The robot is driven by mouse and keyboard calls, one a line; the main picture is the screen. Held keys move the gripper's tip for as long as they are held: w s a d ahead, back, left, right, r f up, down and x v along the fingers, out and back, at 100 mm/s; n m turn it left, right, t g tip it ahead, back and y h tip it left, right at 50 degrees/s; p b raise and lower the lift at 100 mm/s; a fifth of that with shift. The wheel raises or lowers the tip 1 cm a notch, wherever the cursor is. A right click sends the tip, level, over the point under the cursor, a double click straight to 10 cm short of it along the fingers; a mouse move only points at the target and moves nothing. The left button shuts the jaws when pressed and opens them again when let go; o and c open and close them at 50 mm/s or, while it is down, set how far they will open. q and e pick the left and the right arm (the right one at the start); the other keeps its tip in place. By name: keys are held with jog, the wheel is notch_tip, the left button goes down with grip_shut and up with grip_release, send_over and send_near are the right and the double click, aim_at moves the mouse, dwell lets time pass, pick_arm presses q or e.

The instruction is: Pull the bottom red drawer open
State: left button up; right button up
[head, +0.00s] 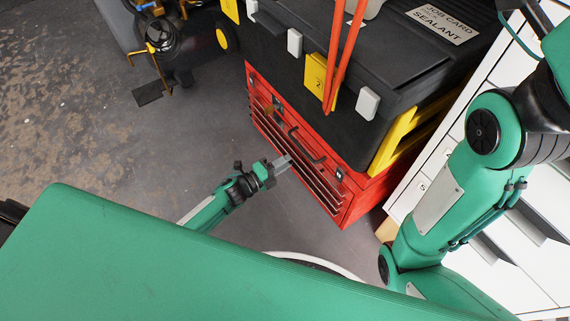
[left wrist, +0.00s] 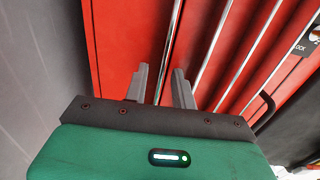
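The red tool chest (head: 335,195) stands on the floor below a black case, its drawer fronts facing my left gripper (head: 281,163). Long silver pull bars run along the drawers. In the left wrist view, the bottom red drawer (left wrist: 118,40) is the wide panel nearest the floor, and it looks shut. Its silver bar (left wrist: 171,40) passes between the two grey fingers of my left gripper (left wrist: 160,78). The fingers are apart, with gaps to the bar visible on both sides. I cannot tell how deep the bar sits between them. My right gripper is out of view.
White drawers (head: 425,170) stand at right, near my right arm. Grey floor (head: 130,140) in front of the chest is open. Black and yellow equipment (head: 165,40) stands at upper left.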

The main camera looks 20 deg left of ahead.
pick_arm(q)
grip_shut()
dwell(1.5)
